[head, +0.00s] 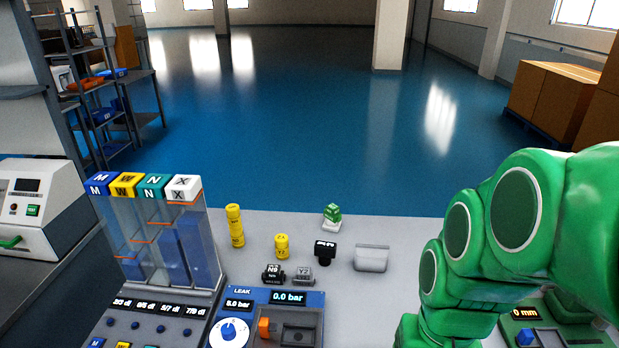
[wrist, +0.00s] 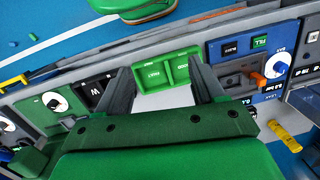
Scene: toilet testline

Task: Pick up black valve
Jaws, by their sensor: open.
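Two black valve-like parts stand on the light bench top in the head view. One black part (head: 325,250) has a wide labelled top on a narrower stem. The other, a black fitting (head: 273,273) with white marking, sits nearer and to the left, beside a grey fitting (head: 303,274). I cannot tell for certain which is the black valve. My gripper (wrist: 160,66) shows in the wrist view with its two dark fingers spread and nothing held. It is over a green two-compartment tray (wrist: 167,73), apart from the black parts. I cannot make out either black part in the wrist view.
Yellow cylinders (head: 235,226) (head: 282,246), a green-topped part (head: 331,216) and a grey bin (head: 371,258) stand around the black parts. The leak tester (head: 270,312) is in front and a clear labelled dispenser (head: 160,240) left. My green arm fills the right.

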